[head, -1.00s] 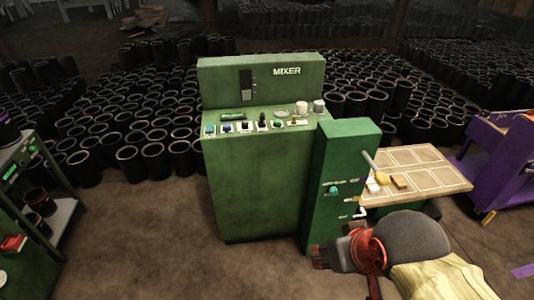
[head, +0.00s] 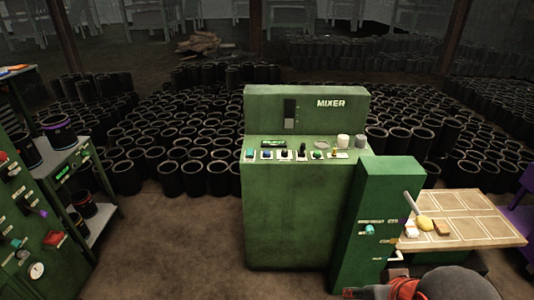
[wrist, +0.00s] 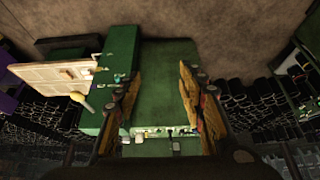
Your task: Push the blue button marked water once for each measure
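The green mixer (head: 290,205) stands ahead, with a row of controls on its sloped top. My gripper (head: 352,293) shows only partly at the bottom edge of the head view, low in front of the mixer and well away from the buttons. In the wrist view my gripper (wrist: 158,105) has its two fingers spread with nothing between them.
A narrow green cabinet (head: 375,205) with a teal knob adjoins the mixer's right side. A tray table (head: 470,225) is beyond it. A green machine (head: 30,225) and shelf (head: 100,225) stand left. Black sleeves (head: 190,175) crowd the floor behind. Floor before the mixer is clear.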

